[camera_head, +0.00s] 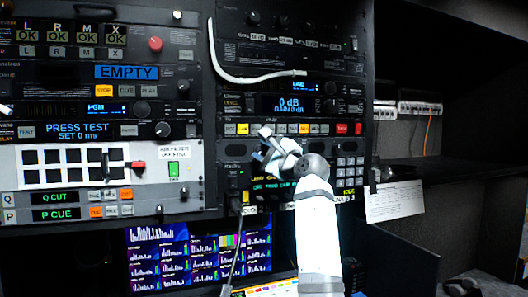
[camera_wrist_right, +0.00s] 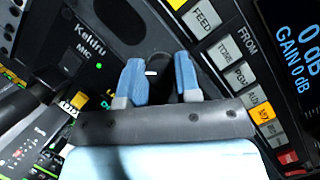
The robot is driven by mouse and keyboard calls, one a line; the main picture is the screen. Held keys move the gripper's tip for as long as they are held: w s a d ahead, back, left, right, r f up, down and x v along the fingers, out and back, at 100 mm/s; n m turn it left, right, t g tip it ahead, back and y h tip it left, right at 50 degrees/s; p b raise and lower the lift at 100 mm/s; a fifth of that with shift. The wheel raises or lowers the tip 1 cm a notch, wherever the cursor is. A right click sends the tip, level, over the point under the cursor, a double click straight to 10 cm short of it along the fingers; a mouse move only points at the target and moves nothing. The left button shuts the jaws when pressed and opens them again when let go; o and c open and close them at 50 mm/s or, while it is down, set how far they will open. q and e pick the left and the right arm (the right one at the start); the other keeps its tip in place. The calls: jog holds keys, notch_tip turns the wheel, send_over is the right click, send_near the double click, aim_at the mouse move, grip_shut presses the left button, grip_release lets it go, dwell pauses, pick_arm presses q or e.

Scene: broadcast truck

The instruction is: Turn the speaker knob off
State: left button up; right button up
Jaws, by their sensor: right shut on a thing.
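My right gripper (camera_head: 266,146) reaches up to the rack panel in the middle of the head view. In the right wrist view, its two blue fingertips (camera_wrist_right: 160,82) stand on either side of a black knob (camera_wrist_right: 162,90) with a short white mark, and the gripper is shut on it. No label naming the knob as the speaker knob can be read. In the head view the gripper and arm hide the knob. My left gripper is not in view.
A row of lit buttons (camera_head: 290,129) runs just above the gripper, below a blue "0 dB" display (camera_head: 290,105). A keypad (camera_head: 348,172) is close on the right. A white cable (camera_head: 226,74) loops above. A paper sheet (camera_head: 394,201) hangs further right.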

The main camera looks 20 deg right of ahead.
jog(key=o, duration=0.8)
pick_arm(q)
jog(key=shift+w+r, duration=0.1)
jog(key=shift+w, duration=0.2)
pick_arm(e)
jog(key=shift+o, duration=0.6)
jog(key=shift+w+d+f, duration=0.1)
pick_arm(q)
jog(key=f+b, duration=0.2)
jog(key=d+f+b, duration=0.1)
jog(key=b, duration=0.1)
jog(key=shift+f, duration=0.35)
pick_arm(e)
jog(key=v, duration=1.3)
jog(key=shift+s+d, duration=0.15)
jog(key=shift+s, duration=0.25)
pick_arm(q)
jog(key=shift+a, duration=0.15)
